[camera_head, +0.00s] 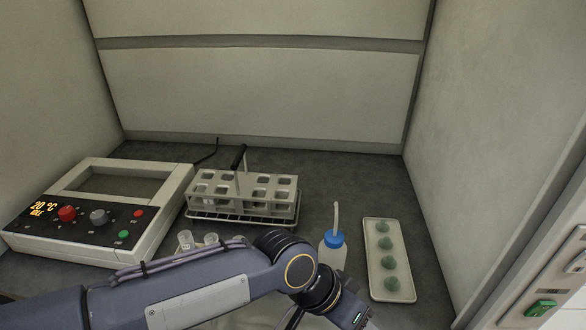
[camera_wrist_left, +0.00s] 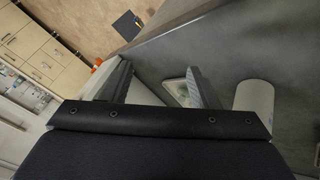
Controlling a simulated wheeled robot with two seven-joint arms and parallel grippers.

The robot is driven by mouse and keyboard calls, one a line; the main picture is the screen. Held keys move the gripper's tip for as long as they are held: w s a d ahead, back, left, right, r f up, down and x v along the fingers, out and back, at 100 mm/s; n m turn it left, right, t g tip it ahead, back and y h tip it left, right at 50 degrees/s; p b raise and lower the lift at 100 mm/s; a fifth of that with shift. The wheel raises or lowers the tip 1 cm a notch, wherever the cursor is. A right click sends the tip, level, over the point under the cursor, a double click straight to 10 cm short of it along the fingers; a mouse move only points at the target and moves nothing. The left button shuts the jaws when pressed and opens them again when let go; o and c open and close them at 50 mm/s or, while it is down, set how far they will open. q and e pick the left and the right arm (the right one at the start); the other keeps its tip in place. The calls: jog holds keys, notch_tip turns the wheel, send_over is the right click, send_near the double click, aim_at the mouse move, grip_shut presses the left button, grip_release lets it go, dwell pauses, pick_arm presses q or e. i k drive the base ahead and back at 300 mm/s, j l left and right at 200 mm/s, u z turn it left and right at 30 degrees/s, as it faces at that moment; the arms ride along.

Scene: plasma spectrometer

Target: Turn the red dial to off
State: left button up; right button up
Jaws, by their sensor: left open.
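The red dial (camera_head: 67,213) is a round knob on the black front panel of the white heating unit (camera_head: 150,236) at the far left. My right gripper is not in view.
A grey tube rack (camera_head: 243,193) stands right of the unit. Small cups (camera_head: 186,239) stand in front of it, partly behind my arm. A blue-capped bottle (camera_head: 333,250) and a white tray (camera_head: 402,287) with green pieces are on the right. Walls enclose the bench.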

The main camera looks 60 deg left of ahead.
aim_at(67, 214)
jog(key=u, duration=3.4)
